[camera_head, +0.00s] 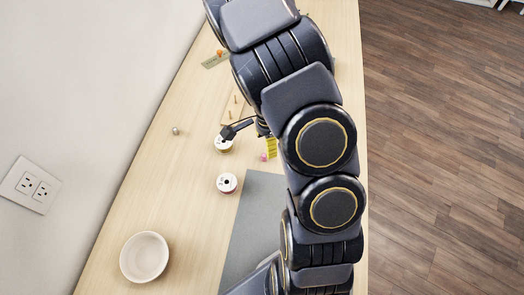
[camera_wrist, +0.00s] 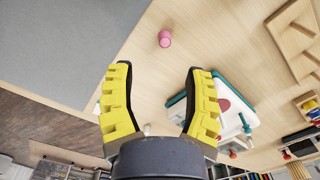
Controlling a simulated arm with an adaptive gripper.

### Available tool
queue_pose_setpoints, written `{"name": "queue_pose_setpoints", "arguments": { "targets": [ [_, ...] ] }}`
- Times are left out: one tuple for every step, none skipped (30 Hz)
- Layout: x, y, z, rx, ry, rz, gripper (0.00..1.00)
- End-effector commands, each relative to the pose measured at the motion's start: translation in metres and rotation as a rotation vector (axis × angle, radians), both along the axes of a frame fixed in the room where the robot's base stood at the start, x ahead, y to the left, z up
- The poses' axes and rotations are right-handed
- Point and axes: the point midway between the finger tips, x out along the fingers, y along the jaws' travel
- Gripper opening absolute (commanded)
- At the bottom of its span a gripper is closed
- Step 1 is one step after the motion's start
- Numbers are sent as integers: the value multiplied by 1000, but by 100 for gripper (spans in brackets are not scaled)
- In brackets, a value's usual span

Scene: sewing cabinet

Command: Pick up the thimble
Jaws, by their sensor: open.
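A small pink cylinder (camera_wrist: 165,38) stands on the wooden table just beyond my fingertips in the wrist view, near the grey mat. It shows as a pink spot (camera_head: 264,157) beside my yellow finger in the head view. It looks like the thimble, but it is too small to be sure. A small silvery thing (camera_head: 175,131) lies farther left on the table. My gripper (camera_wrist: 160,70) has its two yellow-padded fingers spread apart, with nothing between them. Its arm hides part of the table in the head view.
A thread spool (camera_head: 227,183) stands left of the grey mat (camera_head: 257,205); another spool (camera_head: 223,147) is close to my gripper. A pale bowl (camera_head: 144,257) sits at lower left. A white and teal item (camera_wrist: 235,112) lies right of my fingers. Open table lies around the bowl.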

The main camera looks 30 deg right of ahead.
Motion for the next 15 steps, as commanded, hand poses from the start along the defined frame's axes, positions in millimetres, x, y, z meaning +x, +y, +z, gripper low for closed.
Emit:
{"name": "queue_pose_setpoints", "arguments": {
  "targets": [
    [0,0,-5,2,2,-3,51],
    [0,0,-7,2,1,-3,51],
    [1,0,-11,2,0,-2,51],
    [1,0,-14,1,-1,-2,51],
    [1,0,-17,1,-1,-2,51],
    [1,0,-20,1,0,-2,51],
    [0,1,-23,1,1,-1,51],
    [0,1,-24,1,1,-1,51],
    [1,1,-26,1,1,0,51],
    [1,1,-27,1,1,1,51],
    [1,1,-29,2,1,2,51],
    [2,1,-32,2,1,2,51],
    [3,1,-35,2,1,2,51],
    [4,1,-39,1,0,1,51],
    [5,1,-44,1,-1,1,51]
  ]
}}
